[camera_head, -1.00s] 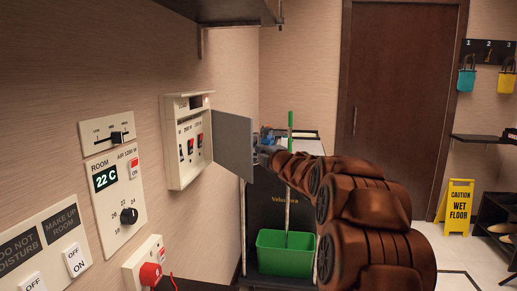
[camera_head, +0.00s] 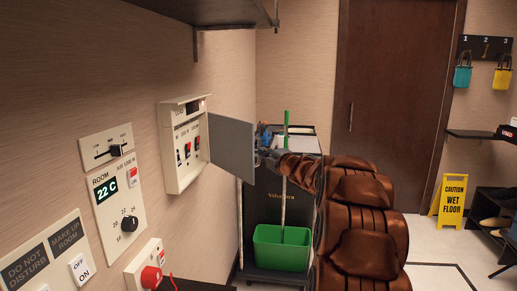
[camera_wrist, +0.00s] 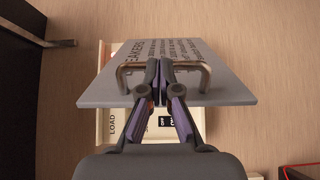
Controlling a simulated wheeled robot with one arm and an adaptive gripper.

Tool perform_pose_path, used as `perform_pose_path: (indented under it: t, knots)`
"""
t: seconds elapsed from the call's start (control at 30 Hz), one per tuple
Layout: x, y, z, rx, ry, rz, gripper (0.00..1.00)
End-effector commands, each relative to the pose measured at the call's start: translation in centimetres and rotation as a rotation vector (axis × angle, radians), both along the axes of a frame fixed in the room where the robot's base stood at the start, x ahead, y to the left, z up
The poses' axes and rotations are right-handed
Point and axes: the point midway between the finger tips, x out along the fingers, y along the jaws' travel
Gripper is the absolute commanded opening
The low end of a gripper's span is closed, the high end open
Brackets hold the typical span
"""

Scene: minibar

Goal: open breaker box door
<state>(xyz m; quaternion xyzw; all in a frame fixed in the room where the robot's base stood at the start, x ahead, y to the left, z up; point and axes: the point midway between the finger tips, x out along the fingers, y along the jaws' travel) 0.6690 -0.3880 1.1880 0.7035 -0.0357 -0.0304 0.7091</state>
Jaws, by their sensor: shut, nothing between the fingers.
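The breaker box (camera_head: 187,168) is a cream box on the left wall. Its grey door (camera_head: 231,147) stands swung out from the wall, leaving the switches inside exposed. My gripper (camera_head: 264,152) is at the door's free edge, on the right side of the door. In the wrist view the door (camera_wrist: 225,88) shows printed text and a metal bracket-shaped handle (camera_wrist: 203,75). My gripper's fingers (camera_wrist: 160,72) are together, within the span of the handle, with nothing between them. Whether they touch the handle or door is unclear.
A cart with a green bucket (camera_head: 282,248) stands behind my arm. A shelf (camera_head: 215,12) overhangs above. A yellow wet floor sign (camera_head: 453,195) stands right.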

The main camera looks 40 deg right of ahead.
Motion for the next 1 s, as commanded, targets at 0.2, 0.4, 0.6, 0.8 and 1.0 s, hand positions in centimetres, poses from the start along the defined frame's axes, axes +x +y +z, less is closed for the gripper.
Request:
perform_pose_path:
  t: [0.2, 0.4, 0.6, 0.8, 1.0]
  knots:
    - [0.0, -3.1, 0.6, 0.0, 0.002, 0.049, 0.0]
    - [0.3, -5.4, 0.4, -0.001, 0.002, 0.107, 0.0]
    - [0.9, -7.1, 0.3, 0.0, 0.001, 0.11, 0.0]
    - [1.7, -8.8, 0.3, -0.001, 0.0, 0.111, 0.0]
    - [3.0, -10.2, 0.3, -0.001, -0.001, 0.117, 0.0]
